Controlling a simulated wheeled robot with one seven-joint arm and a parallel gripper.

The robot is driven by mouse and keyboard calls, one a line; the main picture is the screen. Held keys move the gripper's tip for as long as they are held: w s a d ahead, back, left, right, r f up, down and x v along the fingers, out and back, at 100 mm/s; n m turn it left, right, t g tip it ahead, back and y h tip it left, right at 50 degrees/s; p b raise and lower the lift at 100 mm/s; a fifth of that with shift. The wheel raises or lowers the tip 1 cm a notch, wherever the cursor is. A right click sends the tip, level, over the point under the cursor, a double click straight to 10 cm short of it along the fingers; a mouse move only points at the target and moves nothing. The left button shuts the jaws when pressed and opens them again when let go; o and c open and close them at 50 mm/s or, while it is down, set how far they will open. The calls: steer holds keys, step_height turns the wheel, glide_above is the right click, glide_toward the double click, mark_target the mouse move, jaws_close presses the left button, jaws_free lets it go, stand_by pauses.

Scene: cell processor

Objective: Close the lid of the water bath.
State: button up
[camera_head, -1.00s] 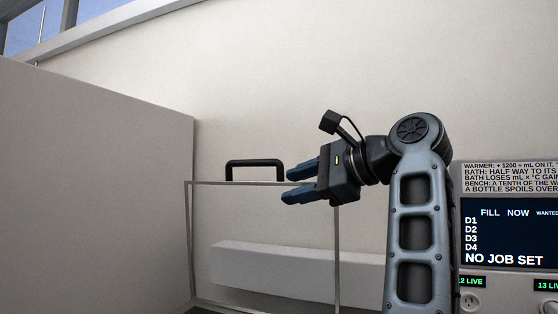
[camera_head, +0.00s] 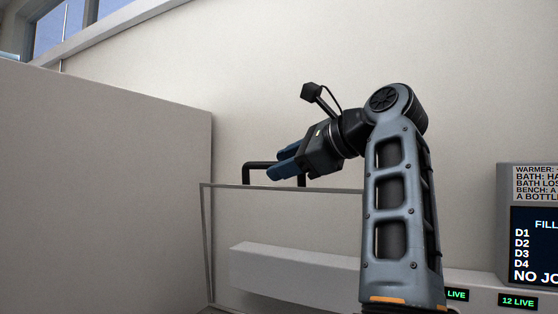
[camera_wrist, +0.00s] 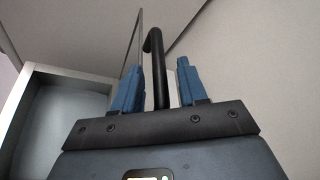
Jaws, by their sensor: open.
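The water bath's lid (camera_head: 207,240) stands upright as a clear panel with a thin grey frame. A black bar handle (camera_head: 258,165) sits on its top edge. My gripper (camera_head: 278,163) is at the handle, its blue fingers open and covering part of the bar. In the wrist view the handle (camera_wrist: 158,75) runs between the two open fingers of my gripper (camera_wrist: 159,66). I cannot tell whether either finger touches it. A pale open basin (camera_wrist: 62,120), perhaps the bath, shows at the left of the wrist view. In the head view the bath's body is mostly out of frame.
A tall pale partition (camera_head: 110,190) stands on the left. A white ledge (camera_head: 290,272) runs behind the lid. A display panel (camera_head: 535,235) with text stands at the right edge, above green labels. The wall above the handle is clear.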

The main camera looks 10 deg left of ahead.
steer(key=shift+x, duration=0.95)
jaws_close()
